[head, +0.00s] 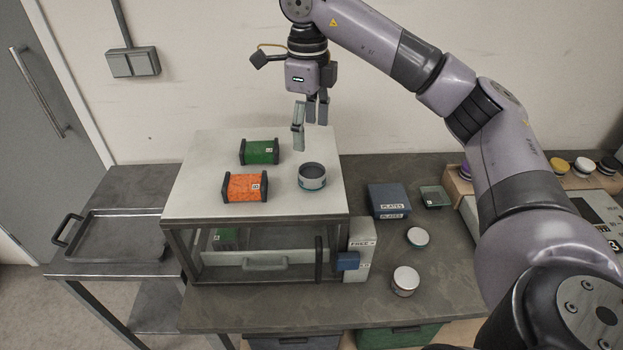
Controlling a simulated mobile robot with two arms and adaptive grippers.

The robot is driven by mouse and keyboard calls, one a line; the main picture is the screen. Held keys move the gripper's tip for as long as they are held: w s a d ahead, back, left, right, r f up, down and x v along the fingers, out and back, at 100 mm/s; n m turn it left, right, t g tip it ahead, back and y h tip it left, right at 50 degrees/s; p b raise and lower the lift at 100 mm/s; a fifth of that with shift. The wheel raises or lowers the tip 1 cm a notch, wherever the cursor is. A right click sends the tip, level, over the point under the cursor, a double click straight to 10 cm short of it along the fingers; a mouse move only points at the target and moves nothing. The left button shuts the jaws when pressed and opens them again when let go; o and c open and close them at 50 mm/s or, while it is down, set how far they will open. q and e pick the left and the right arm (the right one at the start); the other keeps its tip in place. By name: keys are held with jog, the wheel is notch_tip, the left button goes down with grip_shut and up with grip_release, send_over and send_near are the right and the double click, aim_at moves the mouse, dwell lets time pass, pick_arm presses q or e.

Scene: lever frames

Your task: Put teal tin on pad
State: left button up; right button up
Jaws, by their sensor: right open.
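A round tin with a dark top and a teal band (312,184) stands upright on the white top of a cabinet (200,200), near its right side. A smaller white-lidded tin with a bluish-teal edge (418,237) stands on the dark bench to the right. My right gripper (308,128) points down above the back of the cabinet top. It is open and empty, above and behind the dark-topped tin and apart from it. No pad can be made out clearly. My left gripper is not in view.
A green case (259,152) and an orange case (245,187) lie on the cabinet top. A metal tray (115,236) is at left.

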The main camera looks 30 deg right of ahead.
send_over(310, 174)
jog(key=f, duration=0.6)
jog(key=shift+s+a+f+p, duration=0.1)
jog(key=shift+s+a+p, duration=0.15)
jog(key=shift+a+p, duration=0.1)
jog(key=f, duration=0.1)
jog(key=f+p, duration=0.1)
jog(key=f, duration=0.1)
jog(key=f+p, duration=0.1)
jog(key=shift+w+d+f, duration=0.2)
jog(key=shift+d+f, duration=0.15)
jog(key=shift+f+p, duration=0.3)
jog(key=shift+f, duration=0.2)
jog(key=c, duration=1.4)
jog(key=shift+r, duration=0.15)
